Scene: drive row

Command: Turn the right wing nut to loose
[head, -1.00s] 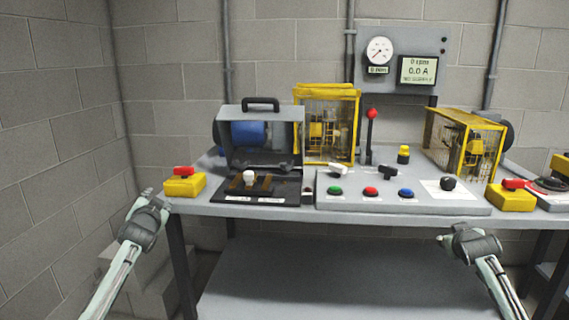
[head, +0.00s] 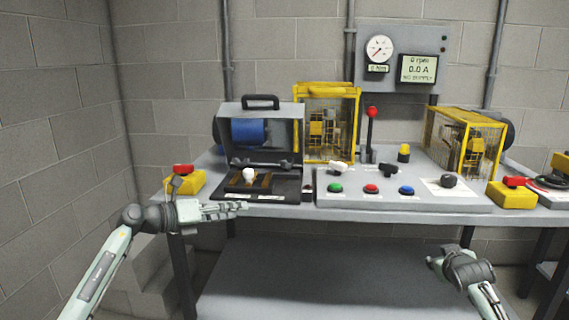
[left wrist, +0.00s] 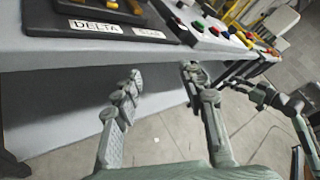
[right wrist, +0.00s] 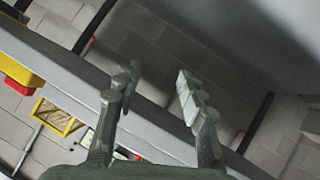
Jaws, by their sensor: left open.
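The terminal box (head: 292,130) stands open at the left of the bench. Two small dark fittings show at the lid's lower edge, a left one (head: 237,162) and a right one (head: 285,164); they may be the wing nuts but are too small to tell. A white knob (head: 249,174) stands between brownish bars in front of them. My left gripper (head: 238,208) is open and empty, just in front of the box's front edge; its fingers are apart in the left wrist view (left wrist: 162,76). My right gripper (head: 434,262) is open and empty, below the bench's front edge at the right.
The bench (head: 215,211) front edge runs close to my left gripper. A control panel (head: 440,202) with buttons lies right of the box. Yellow cages (head: 325,92) stand behind, and a yellow box with a red button (head: 186,183) stands at left. Free room lies before the bench.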

